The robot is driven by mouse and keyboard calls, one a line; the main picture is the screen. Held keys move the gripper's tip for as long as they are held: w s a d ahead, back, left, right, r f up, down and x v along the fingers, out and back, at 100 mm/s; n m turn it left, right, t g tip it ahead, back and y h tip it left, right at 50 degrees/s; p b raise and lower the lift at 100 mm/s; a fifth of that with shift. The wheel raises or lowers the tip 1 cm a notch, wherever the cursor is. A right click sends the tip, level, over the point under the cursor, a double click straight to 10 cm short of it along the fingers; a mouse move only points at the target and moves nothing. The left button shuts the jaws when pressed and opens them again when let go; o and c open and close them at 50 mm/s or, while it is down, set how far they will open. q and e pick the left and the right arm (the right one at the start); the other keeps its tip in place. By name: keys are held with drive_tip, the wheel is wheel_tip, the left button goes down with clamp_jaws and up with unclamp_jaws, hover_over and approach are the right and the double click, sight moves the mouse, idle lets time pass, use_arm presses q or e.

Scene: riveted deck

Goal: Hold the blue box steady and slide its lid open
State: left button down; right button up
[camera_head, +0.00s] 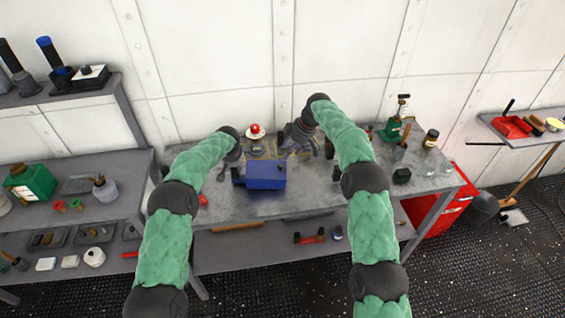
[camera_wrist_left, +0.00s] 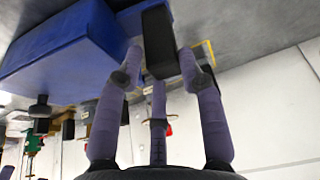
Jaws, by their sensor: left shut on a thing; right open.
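The blue box (camera_head: 265,178) sits on the grey workbench (camera_head: 330,192). It fills the upper left of the left wrist view (camera_wrist_left: 65,55), which looks upside down. A dark block (camera_wrist_left: 158,42) shows at its end there. My left gripper (camera_wrist_left: 170,62) has its fingers closed on this block; in the head view the gripper (camera_head: 237,168) is at the box's left end.
A red-topped item (camera_head: 255,130) stands behind the box. Green tools (camera_head: 392,128) and a dark jar (camera_head: 431,138) stand at the bench's right. A red cabinet (camera_head: 437,215) is below. The bench right of the box is mostly clear.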

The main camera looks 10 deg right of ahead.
sight(281, 164)
drive_tip(key=x, duration=0.8)
drive_tip(key=shift+a+f, duration=0.2)
drive_tip(key=shift+f, duration=0.1)
clamp_jaws()
